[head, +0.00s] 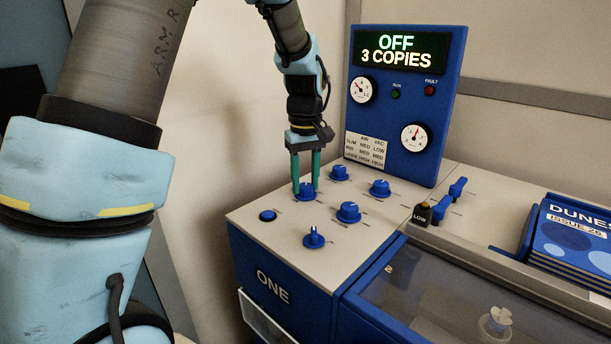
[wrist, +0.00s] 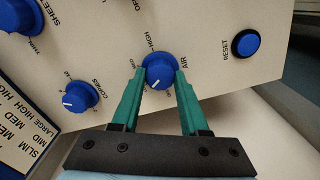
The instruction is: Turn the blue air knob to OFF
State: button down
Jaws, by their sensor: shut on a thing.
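The blue air knob (head: 306,194) sits on the cream top of the machine, below the display panel. In the wrist view the knob (wrist: 159,70) has "AIR" printed beside it, with "HIGH" and "MED" around its rim. A white pointer line on it slants toward the lower left of that view. My gripper (head: 305,184) points down over the knob, and its green fingers (wrist: 160,80) are shut on the knob's two sides. The fingers cover part of its rim and scale. The display (head: 399,50) reads "OFF" and "3 COPIES".
The blue reset button (head: 267,216) is close by. Other knobs stand around, including the copies knob (wrist: 81,97) and a pointer knob (head: 313,238). Blue levers (head: 457,188) and a magazine stack (head: 575,240) are to the right. The upright panel (head: 445,110) rises behind.

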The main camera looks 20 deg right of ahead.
aim_at(304, 185)
jog(key=n+p, duration=0.1)
jog(key=n, duration=0.1)
jog(key=n+p, duration=0.1)
jog(key=n, duration=0.1)
jog(key=n+p, duration=0.1)
jog(key=n, duration=0.1)
jog(key=shift+r+p, duration=0.25)
jog(key=shift+p, duration=0.1)
jog(key=n+p, duration=0.3)
jog(key=n, duration=0.2)
jog(key=shift+f, duration=0.15)
jog(key=shift+a+n, duration=0.1)
jog(key=shift+n, duration=0.2)
jog(key=shift+c, duration=2.1)
grip_release()
jog(key=shift+f, duration=0.1)
notch_tip(304, 185, up, 11)
jog(key=b, duration=0.1)
jog(key=shift+b, duration=0.35)
jog(key=shift+a+f, duration=0.1)
